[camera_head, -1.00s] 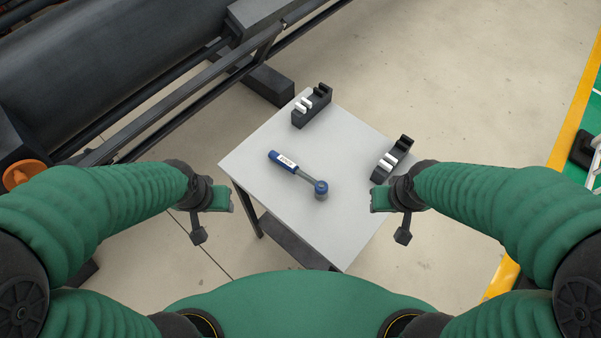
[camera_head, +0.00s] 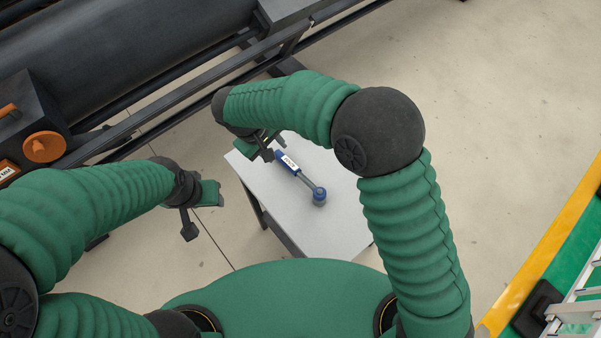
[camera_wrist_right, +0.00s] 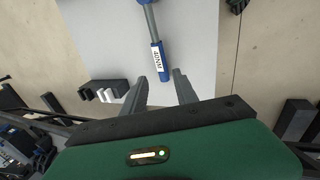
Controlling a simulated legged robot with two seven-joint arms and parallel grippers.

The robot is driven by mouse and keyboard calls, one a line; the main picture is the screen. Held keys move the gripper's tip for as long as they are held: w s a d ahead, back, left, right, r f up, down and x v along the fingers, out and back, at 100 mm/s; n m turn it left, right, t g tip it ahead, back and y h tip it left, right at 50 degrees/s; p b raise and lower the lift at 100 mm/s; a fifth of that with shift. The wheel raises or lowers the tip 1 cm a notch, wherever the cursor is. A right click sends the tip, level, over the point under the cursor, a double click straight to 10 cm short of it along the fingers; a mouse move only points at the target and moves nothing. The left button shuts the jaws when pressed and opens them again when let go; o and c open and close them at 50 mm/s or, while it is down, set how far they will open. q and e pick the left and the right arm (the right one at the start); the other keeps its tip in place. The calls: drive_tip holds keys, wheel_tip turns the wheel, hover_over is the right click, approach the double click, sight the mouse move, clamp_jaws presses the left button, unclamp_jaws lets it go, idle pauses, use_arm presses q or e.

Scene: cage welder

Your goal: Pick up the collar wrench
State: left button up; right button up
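The collar wrench (camera_head: 307,182) lies on the grey table, with a blue handle, white label, grey shaft and round blue-and-grey head. Its handle also shows in the right wrist view (camera_wrist_right: 157,58), its end close to the gap between my right fingertips.
A black holder with white parts (camera_wrist_right: 103,91) shows at the table's edge in the right wrist view. A large dark machine with rails (camera_head: 150,90) stands behind. A ladder (camera_head: 577,310) is at right.

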approach(289, 164)
wheel_tip(289, 164, down, 3)
drive_tip(key=w, duration=0.1)
drive_tip(key=d+f, duration=0.2)
drive_tip(key=shift+w+f, duration=0.3)
drive_tip(key=x, duration=0.3)
drive_tip(key=shift+s+a+f+p, duration=0.1)
drive_tip(key=shift+s+f+p, duration=0.05)
drive_tip(key=shift+f+p, duration=0.25)
drive_tip(key=shift+w+a, duration=0.2)
drive_tip(key=shift+a, duration=0.35)
drive_tip(key=shift+c, duration=0.6)
drive_tip(key=shift+s, duration=0.1)
drive_tip(key=shift+c, duration=1.2)
use_arm(q)
drive_tip(key=shift+w+a+r, duration=0.2)
drive_tip(key=shift+a, duration=0.1)
use_arm(e)
drive_tip(key=shift+d, duration=0.45)
clamp_jaws()
